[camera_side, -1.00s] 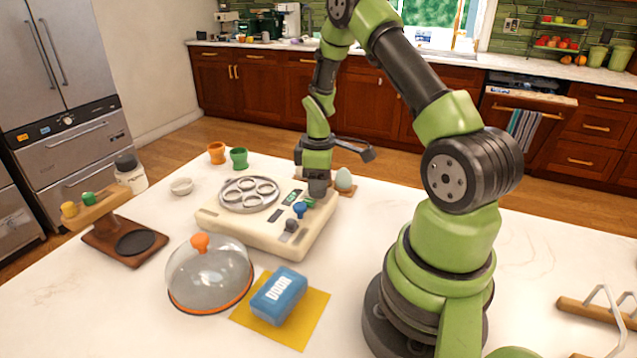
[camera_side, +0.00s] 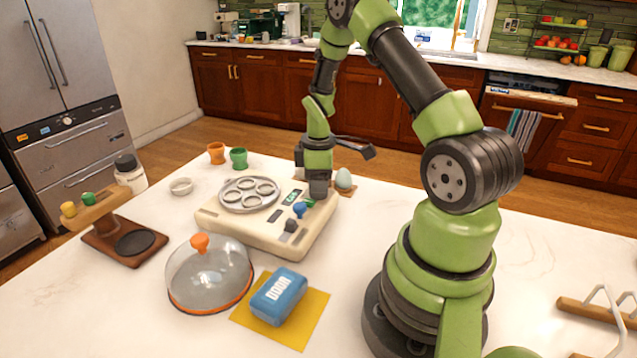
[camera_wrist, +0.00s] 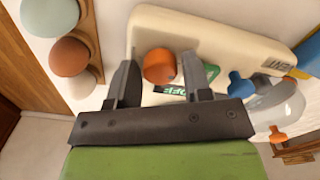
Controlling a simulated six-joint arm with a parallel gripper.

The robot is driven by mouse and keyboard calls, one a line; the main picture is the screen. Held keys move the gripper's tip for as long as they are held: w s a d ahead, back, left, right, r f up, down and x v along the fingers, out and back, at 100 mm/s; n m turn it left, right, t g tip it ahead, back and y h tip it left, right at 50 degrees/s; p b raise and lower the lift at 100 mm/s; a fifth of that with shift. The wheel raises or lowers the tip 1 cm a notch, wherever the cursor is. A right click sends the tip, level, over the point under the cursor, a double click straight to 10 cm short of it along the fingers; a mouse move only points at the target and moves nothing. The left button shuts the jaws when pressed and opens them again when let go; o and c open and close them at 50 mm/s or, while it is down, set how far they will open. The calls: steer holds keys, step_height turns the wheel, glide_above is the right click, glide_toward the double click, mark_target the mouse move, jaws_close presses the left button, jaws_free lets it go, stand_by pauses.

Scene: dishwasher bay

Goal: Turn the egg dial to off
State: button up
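The cream egg cooker (camera_side: 262,232) sits on the white table and carries a round tray of rings (camera_side: 249,194). In the wrist view, an orange knob (camera_wrist: 160,66) stands at one end of the cooker, beside a dark label reading OFF (camera_wrist: 172,90). My gripper (camera_wrist: 158,74) is open, with one finger on each side of the orange knob and gaps showing. In the side view my gripper (camera_side: 318,189) hides that knob. No label clearly says which dial is the egg dial.
Eggs on a wooden holder (camera_wrist: 88,40) stand close beside the gripper. A glass dome (camera_side: 209,275), a blue box (camera_side: 279,296) on a yellow cloth (camera_side: 306,330) and a wooden stand (camera_side: 120,240) are nearer the camera. Two small cups (camera_side: 238,158) stand behind the cooker.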

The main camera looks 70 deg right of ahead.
step_height(320, 180, up, 10)
stand_by(0.5)
steer(key=s+a+r+m+t, duration=0.1)
steer(key=a+r+m+t, duration=0.25)
steer(key=a+r, duration=0.85)
steer(key=s+a+r+m+t+y, duration=0.2)
steer(key=s+a+r+m+t, duration=0.1)
steer(key=s+a, duration=0.7)
steer(key=shift+r+m+t, duration=0.35)
steer(key=shift+r+m, duration=0.1)
steer(key=shift+m, duration=0.6)
